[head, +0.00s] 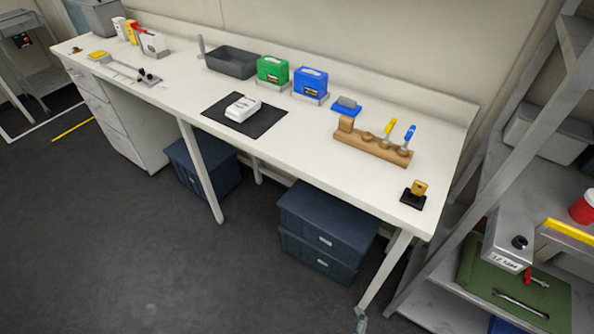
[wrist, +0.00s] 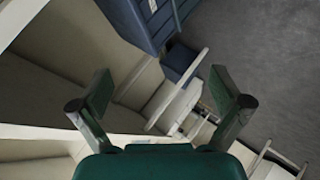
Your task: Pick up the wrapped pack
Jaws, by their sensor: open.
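A small white pack with a grey mark on top (head: 242,108) lies on a black mat (head: 213,112) near the middle of the white bench; it looks like the wrapped pack. The pack is not visible in the wrist view. My gripper (wrist: 163,92) shows only in the wrist view. Its two fingers are wide apart with nothing between them. The wrist view is tilted and looks past the fingers at bench parts, blue boxes and the grey floor. My gripper is apart from the pack, but the distance cannot be told.
On the white bench (head: 330,158), a dark tray (head: 232,63), green box (head: 272,70) and blue box (head: 310,83) stand behind the mat. A wooden tool holder (head: 370,144) is to the right. Dark blue boxes (head: 327,218) sit beneath. Bench space around the mat's front is clear.

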